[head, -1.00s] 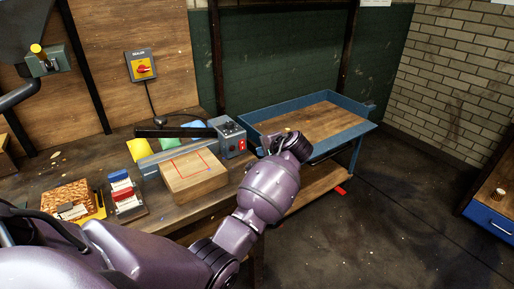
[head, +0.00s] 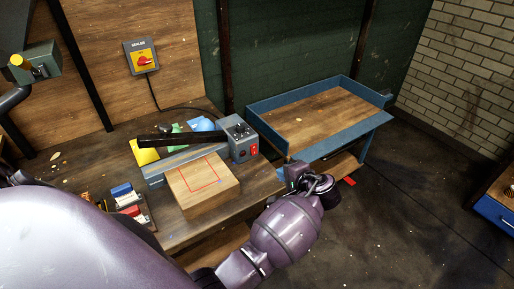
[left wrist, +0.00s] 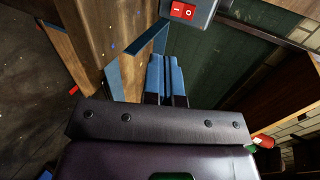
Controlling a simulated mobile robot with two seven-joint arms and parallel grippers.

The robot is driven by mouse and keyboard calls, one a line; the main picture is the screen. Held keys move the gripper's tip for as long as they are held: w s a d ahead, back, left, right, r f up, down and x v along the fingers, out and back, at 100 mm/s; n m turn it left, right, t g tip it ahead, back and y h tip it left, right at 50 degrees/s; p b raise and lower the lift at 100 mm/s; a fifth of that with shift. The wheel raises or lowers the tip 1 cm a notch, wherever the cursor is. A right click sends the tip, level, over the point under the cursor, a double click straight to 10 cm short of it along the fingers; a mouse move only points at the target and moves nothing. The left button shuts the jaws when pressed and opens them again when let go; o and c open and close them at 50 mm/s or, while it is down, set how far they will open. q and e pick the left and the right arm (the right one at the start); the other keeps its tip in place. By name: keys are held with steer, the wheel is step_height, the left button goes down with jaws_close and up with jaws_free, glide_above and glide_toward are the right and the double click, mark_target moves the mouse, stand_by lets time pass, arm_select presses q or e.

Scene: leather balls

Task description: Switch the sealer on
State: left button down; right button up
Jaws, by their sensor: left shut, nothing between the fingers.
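The sealer's grey control box (head: 239,136) stands at the right end of the bench, with knobs on top and a red rocker switch (head: 254,149) on its front. The rocker, marked I and O, also shows at the top of the left wrist view (left wrist: 183,11). A wall switch labelled SEALER (head: 142,59) has a red rotary knob on a yellow plate. I cannot tell either switch's position. My left gripper (head: 297,173) is right of and below the control box, apart from it. Its blue-tipped fingers (left wrist: 165,63) are together and empty. My right gripper is not in view.
The sealer's black bar (head: 180,138) lies behind a wooden block (head: 203,185) with a red outline. Coloured pouches lie behind the bar. A blue-rimmed tray table (head: 337,83) stands to the right. A black cable (head: 158,97) hangs from the wall switch.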

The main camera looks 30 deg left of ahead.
arm_select(q)
glide_toward(255, 154)
steer(key=shift+n, duration=0.4)
steer(key=x, duration=0.5)
steer(key=shift+a+f+p, duration=0.3)
steer(key=shift+w+a+f, duration=0.1)
steer(key=shift+w+a, duration=0.15)
steer(key=shift+a, duration=0.45)
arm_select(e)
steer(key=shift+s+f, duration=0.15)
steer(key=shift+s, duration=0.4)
arm_select(q)
steer(key=shift+f, duration=0.1)
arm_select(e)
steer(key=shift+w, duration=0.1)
